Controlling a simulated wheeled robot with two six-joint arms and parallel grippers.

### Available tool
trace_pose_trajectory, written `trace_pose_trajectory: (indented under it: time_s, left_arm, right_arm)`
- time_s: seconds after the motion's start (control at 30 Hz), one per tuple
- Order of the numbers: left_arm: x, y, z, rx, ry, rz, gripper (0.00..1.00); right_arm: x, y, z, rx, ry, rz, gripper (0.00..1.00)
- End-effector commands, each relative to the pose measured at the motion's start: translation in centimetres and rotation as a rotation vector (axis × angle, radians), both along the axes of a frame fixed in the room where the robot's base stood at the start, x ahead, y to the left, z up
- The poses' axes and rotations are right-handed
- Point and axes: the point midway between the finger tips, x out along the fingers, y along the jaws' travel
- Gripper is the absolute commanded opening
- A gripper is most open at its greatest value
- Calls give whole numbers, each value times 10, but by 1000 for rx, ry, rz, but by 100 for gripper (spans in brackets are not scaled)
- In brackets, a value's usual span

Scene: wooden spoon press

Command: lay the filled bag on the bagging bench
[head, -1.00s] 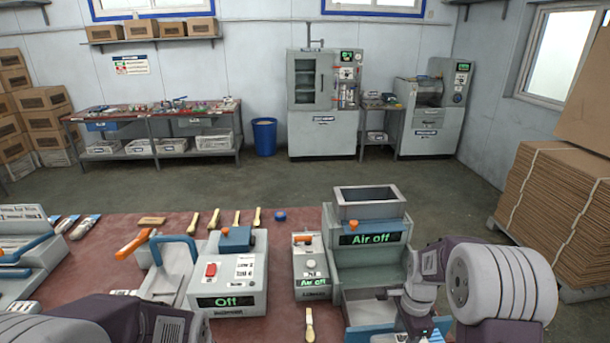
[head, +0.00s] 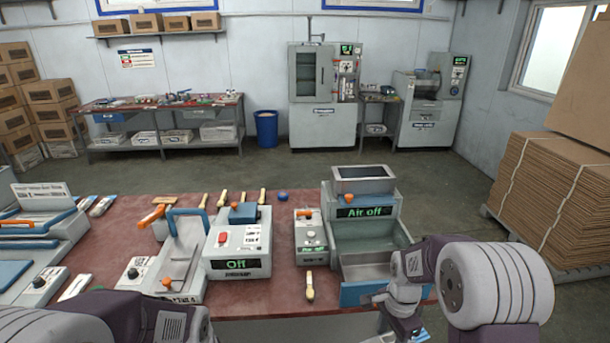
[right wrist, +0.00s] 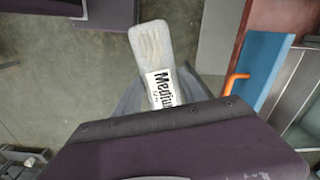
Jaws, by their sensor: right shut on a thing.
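The filled bag (right wrist: 152,55) is a narrow clear pouch with pale contents and a white "Medium" label. It sticks out past the dark purple body of my right gripper (right wrist: 180,125) in the right wrist view, over bare floor. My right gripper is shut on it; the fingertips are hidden. In the head view the right wrist hangs just in front of the table's front edge. A red-topped bench (head: 165,103) stands at the back left with small items on top; I cannot tell if it is the bagging bench. My left gripper is below the picture.
The near red table (head: 285,300) carries a press marked "Off" (head: 237,245), a grey machine marked "Air off" (head: 365,225) and similar bags (head: 102,206) at left. Stacked cardboard (head: 545,200) stands right. The floor (head: 300,170) beyond the table is clear. A blue bin (head: 266,128) stands at the back.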

Motion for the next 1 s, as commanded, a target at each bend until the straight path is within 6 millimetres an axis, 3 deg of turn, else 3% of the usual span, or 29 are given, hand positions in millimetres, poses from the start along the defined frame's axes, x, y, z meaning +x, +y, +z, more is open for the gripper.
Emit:
trace_pose_trajectory:
  time_s: [0.3,0.63,0.87,0.93,1.0]
  left_arm:
    - [0,0,0,0,0,0,0]
    - [0,0,0,0,0,0,0]
    - [0,0,0,0,0,0,0]
    - [0,0,0,0,0,0,0]
    - [0,0,0,0,0,0,0]
  right_arm:
    - [-19,17,-4,4,7,486,10]
    - [-30,20,-12,6,3,1113,10]
    - [-29,20,-12,4,-1,1241,10]
    - [-30,20,-25,7,4,1241,10]
    - [-35,19,-55,12,11,1240,10]
